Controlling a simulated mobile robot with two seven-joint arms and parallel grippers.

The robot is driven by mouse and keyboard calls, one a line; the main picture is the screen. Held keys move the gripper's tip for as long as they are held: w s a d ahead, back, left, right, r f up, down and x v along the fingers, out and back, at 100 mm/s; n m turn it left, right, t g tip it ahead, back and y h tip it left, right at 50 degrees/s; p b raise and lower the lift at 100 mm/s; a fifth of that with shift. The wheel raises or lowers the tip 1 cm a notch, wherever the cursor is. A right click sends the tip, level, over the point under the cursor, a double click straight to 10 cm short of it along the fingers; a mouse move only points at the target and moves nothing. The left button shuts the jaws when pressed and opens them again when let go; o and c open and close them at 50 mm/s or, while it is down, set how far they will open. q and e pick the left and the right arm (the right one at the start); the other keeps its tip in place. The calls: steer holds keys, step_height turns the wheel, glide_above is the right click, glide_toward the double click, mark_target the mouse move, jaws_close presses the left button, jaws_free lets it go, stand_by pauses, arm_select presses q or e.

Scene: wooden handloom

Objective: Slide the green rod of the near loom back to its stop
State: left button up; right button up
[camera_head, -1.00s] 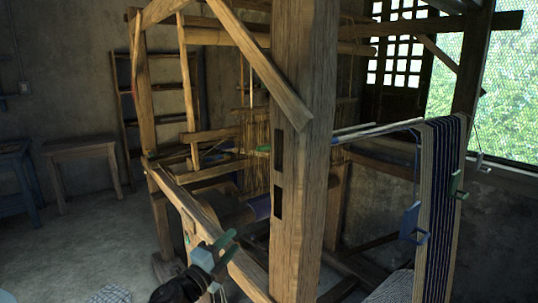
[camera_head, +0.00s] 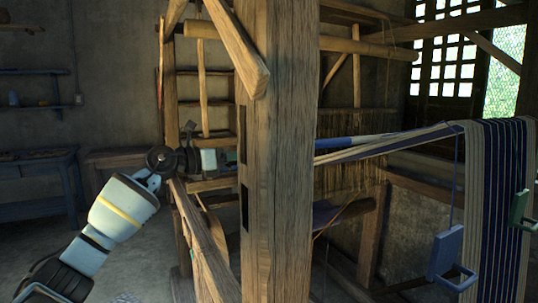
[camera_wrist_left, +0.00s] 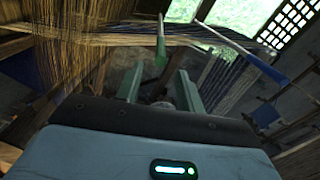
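The near loom's green rod (camera_wrist_left: 161,55) shows in the left wrist view as a pale rod with a green near end. That end lies just beyond and between my left fingertips, with no clear contact. I cannot pick the green rod out in the head view, where the thick post hides part of the loom. My left gripper (camera_wrist_left: 158,80) has its two green fingers apart with nothing held between them. In the head view my left arm reaches in from the left, and the fingers are hidden behind the post. My right gripper is in neither view.
A thick wooden post (camera_head: 281,180) stands close in front of the loom. A blue and white rod (camera_head: 345,143) runs right from behind it toward the striped warp (camera_head: 495,190). A blue block (camera_head: 447,255) and a green block (camera_head: 520,210) hang there. Hanging threads (camera_wrist_left: 80,45) are left of my gripper.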

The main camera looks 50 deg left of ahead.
arm_select(q)
steer(key=p+x, duration=0.2)
steer(key=x, duration=0.4)
steer(key=shift+w, duration=0.15)
steer(key=shift+p+x, duration=0.3)
steer(key=shift+x, duration=0.55)
steer(key=shift+d+f, duration=0.1)
jaws_close()
